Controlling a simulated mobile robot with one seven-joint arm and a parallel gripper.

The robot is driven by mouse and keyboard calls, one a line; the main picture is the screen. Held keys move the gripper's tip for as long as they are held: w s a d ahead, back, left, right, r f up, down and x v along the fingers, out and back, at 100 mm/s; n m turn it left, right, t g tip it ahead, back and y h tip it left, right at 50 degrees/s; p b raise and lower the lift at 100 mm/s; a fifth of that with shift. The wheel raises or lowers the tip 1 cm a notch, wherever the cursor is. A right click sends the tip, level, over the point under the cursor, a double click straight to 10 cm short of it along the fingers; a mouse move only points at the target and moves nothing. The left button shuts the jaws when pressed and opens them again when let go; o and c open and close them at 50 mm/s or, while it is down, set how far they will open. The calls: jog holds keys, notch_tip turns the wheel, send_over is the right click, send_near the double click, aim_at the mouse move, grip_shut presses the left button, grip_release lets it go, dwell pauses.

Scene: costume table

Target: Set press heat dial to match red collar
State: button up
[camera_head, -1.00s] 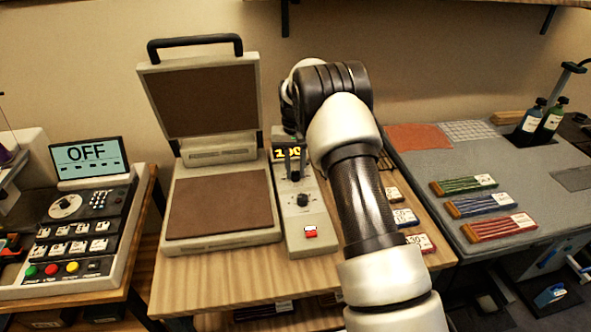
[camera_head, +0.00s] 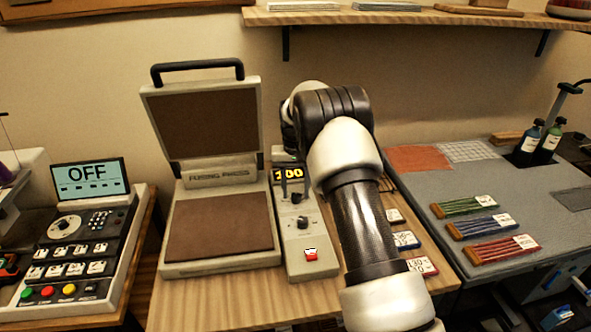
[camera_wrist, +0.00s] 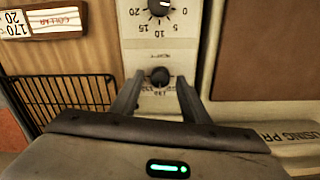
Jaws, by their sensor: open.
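The heat press (camera_head: 222,222) stands open. Its narrow control panel (camera_head: 300,245) has a yellow display (camera_head: 288,174) that seems to read 100. In the wrist view, a small dark dial (camera_wrist: 160,77) sits between the open fingertips of my gripper (camera_wrist: 160,84); I cannot tell whether they touch it. Its printed labels are partly hidden. My gripper also shows over the panel in the head view (camera_head: 294,187). A second dial (camera_wrist: 160,6), marked 0 to 20, lies beyond. A red-edged card (camera_head: 423,266) lies right of the panel, its text unclear.
A card reading "170 20" and "collar" (camera_wrist: 45,20) lies beside a black wire rack (camera_wrist: 62,92). A red switch (camera_head: 311,254) is on the panel's near end. A blue-edged card (camera_head: 406,240) lies at right. A control console (camera_head: 75,240) reading OFF stands left.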

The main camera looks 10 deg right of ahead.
aim_at(295, 195)
notch_tip(295, 195, up, 17)
jog(key=shift+f+p, duration=0.15)
jog(key=shift+p, duration=0.2)
jog(key=shift+a, duration=0.1)
jog(key=s+r+t+p, duration=0.2)
jog(key=s+r+t, duration=0.1)
jog(key=s+r, duration=1.4)
jog(key=s+f+n+t+p, duration=0.1)
jog(key=s+f+t+p, duration=0.1)
jog(key=s, duration=2)
jog(key=shift+f+n+t, duration=0.3)
jog(key=shift+f+n, duration=0.1)
jog(key=shift+f, duration=0.25)
